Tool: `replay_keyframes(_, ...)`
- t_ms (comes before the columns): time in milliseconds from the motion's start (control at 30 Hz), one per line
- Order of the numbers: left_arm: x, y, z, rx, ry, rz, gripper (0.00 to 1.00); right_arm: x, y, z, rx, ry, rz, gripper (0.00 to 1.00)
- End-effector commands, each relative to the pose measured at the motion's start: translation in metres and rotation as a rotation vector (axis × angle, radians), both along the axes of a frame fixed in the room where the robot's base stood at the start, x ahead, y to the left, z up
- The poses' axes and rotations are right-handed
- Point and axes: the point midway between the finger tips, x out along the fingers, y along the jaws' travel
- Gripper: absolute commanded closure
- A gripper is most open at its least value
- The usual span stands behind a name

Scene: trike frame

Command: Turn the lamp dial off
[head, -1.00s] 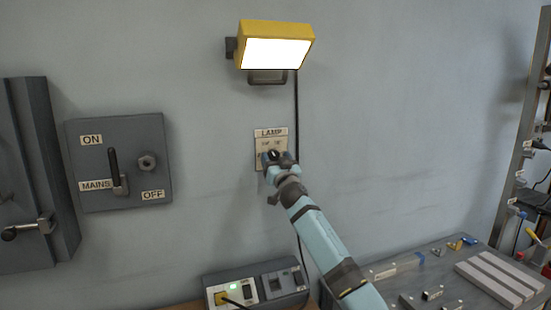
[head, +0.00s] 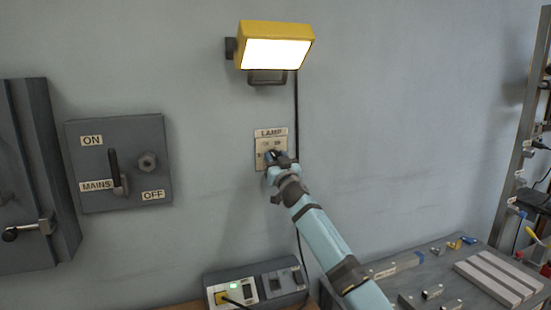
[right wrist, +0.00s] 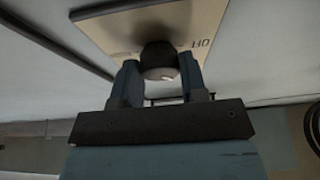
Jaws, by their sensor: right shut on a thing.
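The lamp dial panel (head: 261,144) is a beige plate marked LAMP on the wall, below the lamp. Its dark round dial (right wrist: 158,54) shows in the right wrist view, between my fingers, with the word OFF printed on the plate to its right. My right gripper (head: 274,158) reaches up to the panel and is shut on the dial; the right wrist view shows a finger (right wrist: 128,83) on each side of it. In the head view the gripper mostly hides the dial. The yellow lamp (head: 276,50) glows bright white. My left gripper is not in view.
A mains switch box (head: 140,190) with an upright lever is on the wall to the left. A socket unit (head: 262,285) with a green light sits below. A workbench (head: 440,270) with small parts and a rack (head: 520,150) are at the right.

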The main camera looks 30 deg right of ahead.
Motion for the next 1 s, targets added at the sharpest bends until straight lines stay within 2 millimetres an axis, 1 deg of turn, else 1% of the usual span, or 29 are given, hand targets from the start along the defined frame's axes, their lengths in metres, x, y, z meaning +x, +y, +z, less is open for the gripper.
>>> replay_keyframes(33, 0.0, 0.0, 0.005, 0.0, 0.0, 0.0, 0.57, 0.0, -0.001, 0.002, -0.028, 0.008, 0.001, 0.84)
replay_keyframes(267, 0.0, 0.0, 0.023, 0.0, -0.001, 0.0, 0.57, -0.001, -0.002, 0.004, -0.214, 0.053, -0.001, 0.84)
replay_keyframes(800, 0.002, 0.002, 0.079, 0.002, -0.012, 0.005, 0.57, -0.001, -0.004, 0.006, -0.692, 0.169, 0.0, 0.84)
replay_keyframes(1000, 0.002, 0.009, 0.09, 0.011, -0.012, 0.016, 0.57, -0.001, -0.004, 0.005, -0.822, 0.199, 0.0, 0.84)
